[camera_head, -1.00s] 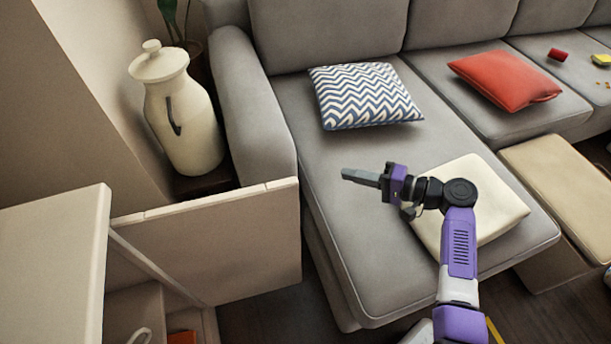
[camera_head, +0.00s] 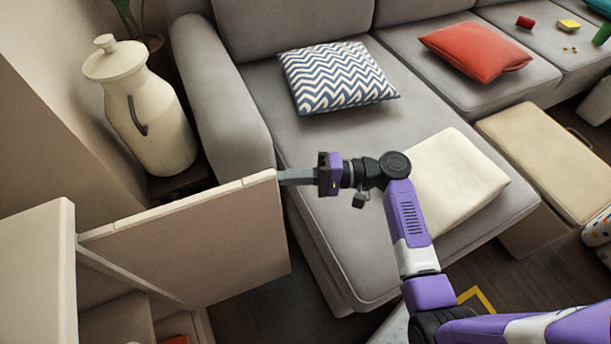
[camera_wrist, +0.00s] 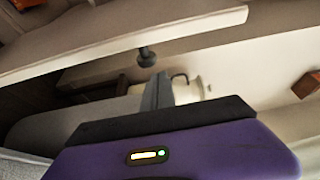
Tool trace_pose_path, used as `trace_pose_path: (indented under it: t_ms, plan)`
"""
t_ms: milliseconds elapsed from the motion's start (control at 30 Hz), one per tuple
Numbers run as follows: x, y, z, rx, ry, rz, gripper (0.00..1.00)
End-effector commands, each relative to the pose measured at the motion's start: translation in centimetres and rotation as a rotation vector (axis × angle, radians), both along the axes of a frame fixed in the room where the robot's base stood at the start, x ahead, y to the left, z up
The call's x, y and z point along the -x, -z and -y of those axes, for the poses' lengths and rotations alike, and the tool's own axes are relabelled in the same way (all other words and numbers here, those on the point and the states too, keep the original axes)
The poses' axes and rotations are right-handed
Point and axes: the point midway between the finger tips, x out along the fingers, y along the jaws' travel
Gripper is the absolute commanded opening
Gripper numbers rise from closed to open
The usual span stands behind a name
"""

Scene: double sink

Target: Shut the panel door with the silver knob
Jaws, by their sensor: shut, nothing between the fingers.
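The beige panel door (camera_head: 205,245) stands open in the head view, swung out from the cabinet at the lower left. In the wrist view the door (camera_wrist: 120,40) crosses the top, and a small dark grey knob (camera_wrist: 147,57) sticks out from it. The knob is hidden in the head view. My gripper (camera_head: 282,177) is shut and empty, its fingertips at the door's upper right corner. I cannot tell whether they touch it. In the wrist view the gripper fingers (camera_wrist: 158,92) point up towards the knob, apart from it in the picture.
The cabinet (camera_head: 35,265) stands open at the lower left. A cream lidded jar (camera_head: 150,120) stands behind the door. A grey sofa (camera_head: 300,150) with a zigzag pillow (camera_head: 335,78), a red pillow (camera_head: 475,50) and a cream cushion (camera_head: 455,185) fills the right. Dark floor shows below the door.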

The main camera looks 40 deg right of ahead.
Motion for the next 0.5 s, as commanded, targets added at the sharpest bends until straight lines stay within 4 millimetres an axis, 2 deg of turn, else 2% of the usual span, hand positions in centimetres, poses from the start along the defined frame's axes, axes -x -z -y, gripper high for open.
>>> trace_pose_path:
  t_ms: [200,500]
  plan:
    - [2.6,0.1,-1.1,-0.001,0.002,-0.001,0.00]
    - [3.7,0.0,-1.5,0.001,0.002,0.001,0.00]
